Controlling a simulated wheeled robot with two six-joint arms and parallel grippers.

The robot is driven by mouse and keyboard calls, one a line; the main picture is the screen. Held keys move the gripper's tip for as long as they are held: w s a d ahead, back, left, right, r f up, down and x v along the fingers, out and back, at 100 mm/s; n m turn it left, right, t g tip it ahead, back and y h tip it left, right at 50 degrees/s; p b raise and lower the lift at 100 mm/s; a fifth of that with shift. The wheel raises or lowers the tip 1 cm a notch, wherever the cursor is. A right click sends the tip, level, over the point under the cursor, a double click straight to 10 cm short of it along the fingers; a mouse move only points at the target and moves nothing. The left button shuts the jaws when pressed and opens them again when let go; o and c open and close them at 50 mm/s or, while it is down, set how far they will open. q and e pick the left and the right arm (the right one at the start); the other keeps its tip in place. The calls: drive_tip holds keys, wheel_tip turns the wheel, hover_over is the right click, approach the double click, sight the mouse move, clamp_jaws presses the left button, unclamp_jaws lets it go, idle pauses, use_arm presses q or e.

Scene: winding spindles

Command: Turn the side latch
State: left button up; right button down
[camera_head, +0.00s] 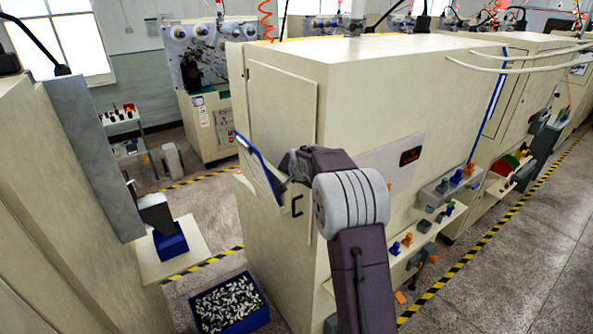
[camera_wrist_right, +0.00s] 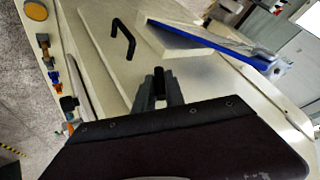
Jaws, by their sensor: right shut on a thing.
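A small black piece, the side latch (camera_wrist_right: 158,77), stands out from the cream end face of the machine in the right wrist view. My right gripper (camera_wrist_right: 158,92) is shut on it, with one grey finger on either side. In the head view my right arm reaches over to that end face, and my right gripper (camera_head: 283,184) is small and partly hidden by its own wrist there. The latch cannot be made out in the head view. My left gripper is not in view.
A black bar handle (camera_wrist_right: 122,42) is on the panel close to the gripper. A blue-edged tray (camera_head: 258,165) juts from the end face close beside my wrist. A blue bin of spindles (camera_head: 228,305) stands on the floor below. A grey machine column (camera_head: 92,150) is at the left.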

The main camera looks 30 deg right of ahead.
drive_tip(key=shift+w+d+r+g, duration=0.15)
drive_tip(key=shift+g, duration=0.75)
drive_tip(key=shift+w+n+g, duration=0.1)
drive_tip(key=shift+n+g, duration=0.3)
drive_tip(key=shift+g, duration=1.1)
drive_tip(key=c, duration=1.7)
unclamp_jaws()
drive_tip(key=v, duration=0.9)
